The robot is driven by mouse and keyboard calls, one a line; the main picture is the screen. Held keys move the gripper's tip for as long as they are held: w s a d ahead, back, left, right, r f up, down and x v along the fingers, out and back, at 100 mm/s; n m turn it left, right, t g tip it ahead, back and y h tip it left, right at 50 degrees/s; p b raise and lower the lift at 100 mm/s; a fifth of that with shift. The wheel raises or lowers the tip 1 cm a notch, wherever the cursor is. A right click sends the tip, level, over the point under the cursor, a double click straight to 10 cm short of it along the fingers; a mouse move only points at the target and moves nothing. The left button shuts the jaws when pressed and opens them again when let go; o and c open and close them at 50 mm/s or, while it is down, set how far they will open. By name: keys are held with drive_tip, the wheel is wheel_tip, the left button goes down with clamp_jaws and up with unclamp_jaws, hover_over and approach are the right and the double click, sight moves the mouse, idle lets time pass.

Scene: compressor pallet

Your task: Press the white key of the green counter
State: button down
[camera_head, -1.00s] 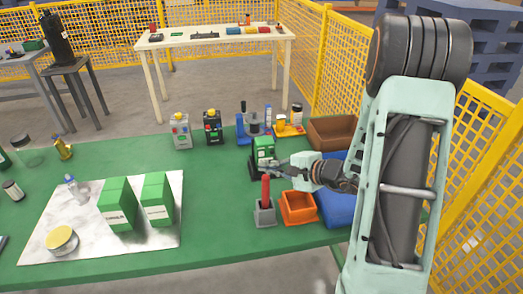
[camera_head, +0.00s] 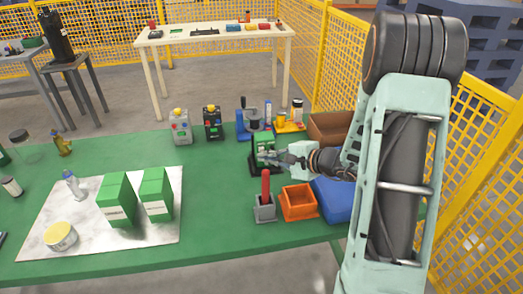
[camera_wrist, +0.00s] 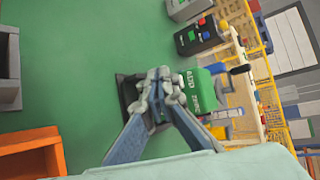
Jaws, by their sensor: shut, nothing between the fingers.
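The green counter (camera_head: 264,142) stands on a dark base on the green table, right of the table's middle. My gripper (camera_head: 266,157) reaches in from the right, its shut, empty fingers in front of the counter's lower part. In the wrist view the fingertips (camera_wrist: 160,78) overlap the middle of the counter, whose green body (camera_wrist: 203,90) with white lettering shows to their right and dark base to their left. I cannot tell whether the tips touch it. The white key cannot be made out; the fingers cover that area.
A grey holder with a red handle (camera_head: 265,191) and an orange bin (camera_head: 298,203) stand in front of the counter. A blue bin (camera_head: 334,200) lies under my arm. Grey (camera_head: 180,127) and black (camera_head: 212,122) button boxes stand behind left.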

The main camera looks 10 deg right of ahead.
drive_tip(key=shift+w, duration=0.15)
idle(0.7)
drive_tip(key=shift+w+f+b, duration=0.1)
drive_tip(key=shift+w+b, duration=0.05)
drive_tip(key=shift+b, duration=0.25)
drive_tip(key=shift+w, duration=0.1)
drive_tip(key=shift+w+b, duration=0.4)
drive_tip(key=shift+w, duration=0.05)
idle(0.6)
drive_tip(key=shift+s, duration=0.1)
drive_tip(key=shift+s+b, duration=0.55)
drive_tip(key=shift+s, duration=0.2)
drive_tip(key=shift+s+b, duration=0.3)
drive_tip(key=shift+s, duration=0.15)
drive_tip(key=shift+s+b, duration=0.75)
drive_tip(key=shift+s, duration=1.3)
